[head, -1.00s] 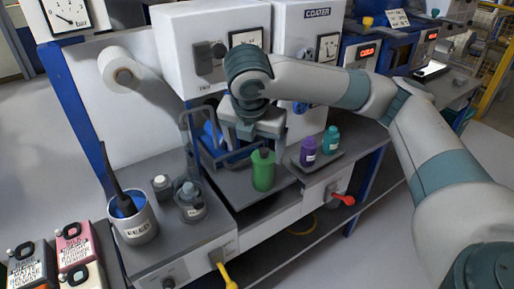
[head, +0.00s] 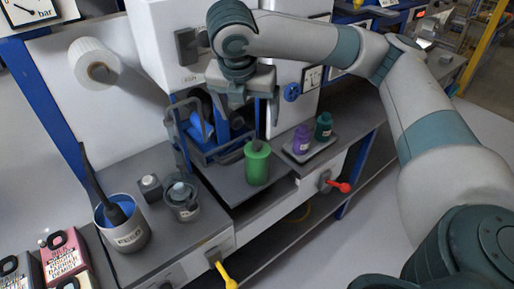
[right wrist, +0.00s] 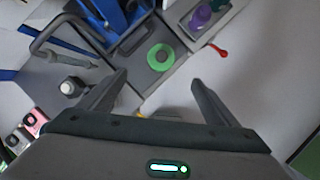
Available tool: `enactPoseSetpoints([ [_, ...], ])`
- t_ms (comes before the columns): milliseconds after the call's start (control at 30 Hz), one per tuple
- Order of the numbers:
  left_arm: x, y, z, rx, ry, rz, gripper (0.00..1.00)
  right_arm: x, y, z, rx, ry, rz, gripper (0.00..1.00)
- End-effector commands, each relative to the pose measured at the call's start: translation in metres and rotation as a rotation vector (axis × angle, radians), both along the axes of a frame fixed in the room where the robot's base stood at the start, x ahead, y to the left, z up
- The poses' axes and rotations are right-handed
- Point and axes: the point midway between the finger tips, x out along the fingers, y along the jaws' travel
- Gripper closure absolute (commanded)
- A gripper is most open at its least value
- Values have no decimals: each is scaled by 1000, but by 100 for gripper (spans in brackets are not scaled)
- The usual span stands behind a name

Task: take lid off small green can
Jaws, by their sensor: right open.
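My left gripper is not in view.
A blue roller frame (head: 210,135) stands close behind and left of the can. A tray (head: 318,150) with purple (head: 302,140) and teal (head: 323,127) bottles is at right. A feed pot (head: 128,232) and a small jar (head: 182,195) stand at left. A red handle (head: 338,186) sticks out below.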

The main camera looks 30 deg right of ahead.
Motion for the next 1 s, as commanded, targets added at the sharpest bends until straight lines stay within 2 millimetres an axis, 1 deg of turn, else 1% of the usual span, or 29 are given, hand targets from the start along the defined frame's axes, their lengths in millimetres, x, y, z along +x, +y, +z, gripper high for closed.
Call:
enactPoseSetpoints([
  [367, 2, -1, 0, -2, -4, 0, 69, 9, -12, -39, 0, 5, -2, 17],
  [600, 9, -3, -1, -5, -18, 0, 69, 17, -20, -65, 0, 4, -1, 17],
  [667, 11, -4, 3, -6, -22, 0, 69, 19, -23, -74, 0, 6, -3, 17],
  [767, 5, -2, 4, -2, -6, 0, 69, 24, -28, -88, -1, 4, -2, 17],
  [833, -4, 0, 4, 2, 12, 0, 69, 26, -30, -95, -1, 4, -2, 17],
  [900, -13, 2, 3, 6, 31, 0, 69, 28, -32, -102, -1, 4, -2, 17],
  [1000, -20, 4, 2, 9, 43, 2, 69, 29, -33, -106, 0, 1, 0, 17],
])
